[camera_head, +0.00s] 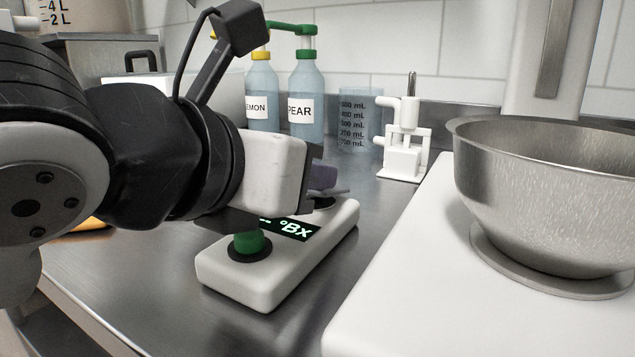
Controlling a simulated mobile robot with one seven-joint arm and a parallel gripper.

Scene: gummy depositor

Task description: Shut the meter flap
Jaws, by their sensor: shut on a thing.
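The meter (230,285) is a low white box on the steel counter, with a green button and a lit display reading "°Bx". My gripper (315,186) comes in from the left over the far part of the meter. The meter flap (322,178) looks like the small greyish-purple piece past my gripper, above the meter's far end, with a thin grey edge beside it. My gripper is shut on it, but the gripper body hides most of the contact. I cannot tell the flap's exact angle.
A steel bowl (540,200) stands on a white platform (400,290) at the right. Lemon (262,95) and pear (306,98) bottles, a measuring beaker (357,125) and a small white device (403,150) stand behind. Bare counter lies between meter and platform.

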